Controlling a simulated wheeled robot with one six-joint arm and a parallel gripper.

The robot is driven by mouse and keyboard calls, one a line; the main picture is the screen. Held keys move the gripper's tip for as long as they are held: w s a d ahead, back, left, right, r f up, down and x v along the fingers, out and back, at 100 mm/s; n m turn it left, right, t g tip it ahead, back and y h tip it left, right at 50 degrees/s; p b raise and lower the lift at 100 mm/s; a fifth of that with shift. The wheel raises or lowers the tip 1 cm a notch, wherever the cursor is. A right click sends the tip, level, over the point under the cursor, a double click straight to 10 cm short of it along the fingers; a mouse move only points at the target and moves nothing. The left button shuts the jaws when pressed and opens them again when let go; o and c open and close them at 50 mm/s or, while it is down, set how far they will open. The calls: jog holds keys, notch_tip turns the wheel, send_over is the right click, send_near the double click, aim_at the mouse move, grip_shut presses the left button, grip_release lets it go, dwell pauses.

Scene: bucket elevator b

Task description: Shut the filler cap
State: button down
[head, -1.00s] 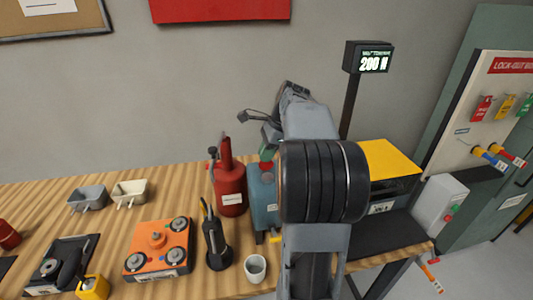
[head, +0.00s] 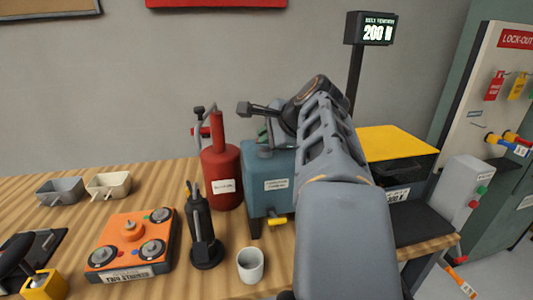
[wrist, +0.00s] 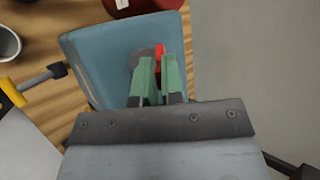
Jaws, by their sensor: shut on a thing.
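The filler cap (wrist: 159,52) is red and sits on top of the blue gear housing (wrist: 90,45). In the wrist view it shows as a narrow red strip between the green fingers of my gripper (wrist: 161,62), which is shut on it. A grey round patch (wrist: 134,57) shows beside the fingers on the housing top, partly covered by the left finger. In the head view the blue housing (head: 262,165) stands on the bench, and my arm hides the cap and most of the gripper. I cannot tell the cap's exact tilt.
A red can (head: 223,175) stands close left of the housing. A dark pump-like tool (head: 203,235), a white cup (head: 250,264) and an orange control box (head: 130,245) are in front and left. A yellow-topped unit (head: 395,143) stands right of the housing.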

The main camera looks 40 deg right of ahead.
jog(key=f+t+b, duration=0.1)
jog(key=b, duration=0.2)
jog(key=s+f+t+b, duration=0.1)
jog(key=b, duration=0.2)
jog(key=shift+a+n+h, duration=0.2)
jog(key=shift+n+h, duration=0.2)
jog(key=shift+s+f+t+b, duration=0.1)
jog(key=shift+t+b, duration=0.5)
jog(key=shift+b, duration=0.45)
jog(key=c, duration=1.3)
grip_release()
jog(key=p+v, duration=0.1)
jog(key=v, duration=1.3)
jog(key=shift+a+f, duration=0.1)
jog(key=shift+a, duration=0.05)
